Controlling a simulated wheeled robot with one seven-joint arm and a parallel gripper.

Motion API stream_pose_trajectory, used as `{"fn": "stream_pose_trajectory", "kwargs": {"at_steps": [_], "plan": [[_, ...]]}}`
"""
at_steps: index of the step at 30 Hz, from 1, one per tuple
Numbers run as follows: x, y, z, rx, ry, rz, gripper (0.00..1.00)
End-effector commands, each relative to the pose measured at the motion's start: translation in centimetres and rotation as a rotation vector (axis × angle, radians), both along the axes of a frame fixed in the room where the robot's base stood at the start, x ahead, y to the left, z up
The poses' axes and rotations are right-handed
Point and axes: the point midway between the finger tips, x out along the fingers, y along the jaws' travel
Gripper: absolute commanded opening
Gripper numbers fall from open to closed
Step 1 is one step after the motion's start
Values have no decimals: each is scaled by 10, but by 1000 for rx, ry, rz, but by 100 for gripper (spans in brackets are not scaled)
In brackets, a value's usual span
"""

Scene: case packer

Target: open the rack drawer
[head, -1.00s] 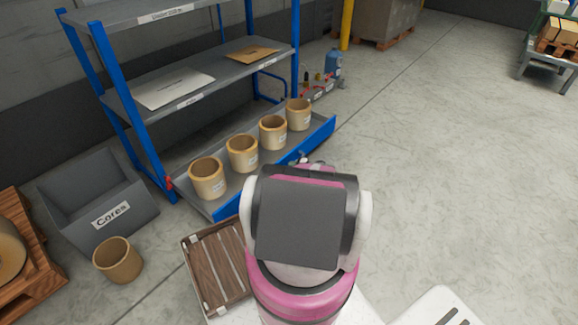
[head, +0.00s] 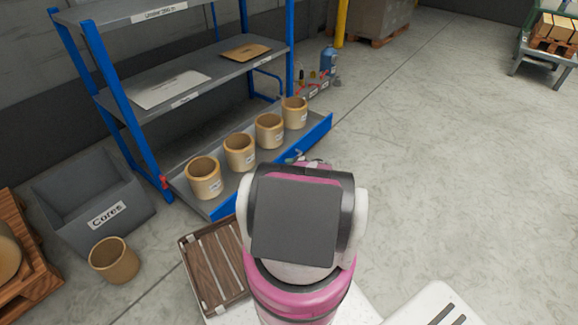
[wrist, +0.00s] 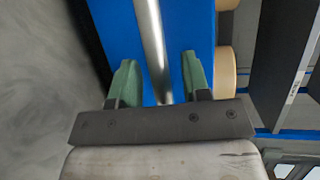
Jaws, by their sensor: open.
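The rack drawer (head: 319,129) is the blue-fronted tray at the bottom of the blue-posted rack. It stands out in front of the rack posts and holds several tan cores (head: 203,178). In the wrist view its blue front (wrist: 188,22) fills the middle, with a silver bar handle (wrist: 150,35) running across it. My gripper (wrist: 160,80) is open, with one green-padded finger on each side of the handle. A gap shows between the bar and each finger. In the head view my pink and white arm hides the gripper and most of the handle area.
A grey bin labelled Cores (head: 130,205) and a loose core (head: 114,261) are at left on the floor. A slatted wooden crate (head: 215,268) is beside my arm. Shelves (head: 215,75) hang above the drawer.

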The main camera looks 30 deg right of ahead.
Motion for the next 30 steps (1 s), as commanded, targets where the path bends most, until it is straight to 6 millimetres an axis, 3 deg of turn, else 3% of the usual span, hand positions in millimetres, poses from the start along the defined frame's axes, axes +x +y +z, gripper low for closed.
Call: {"fn": "stream_pose_trajectory", "kwargs": {"at_steps": [15, 21, 30], "plan": [[-62, -57, 15, 0, 0, -2, 43], [-74, -68, 18, -1, 1, -2, 43], [-76, -70, 19, 0, 0, -1, 43]]}}
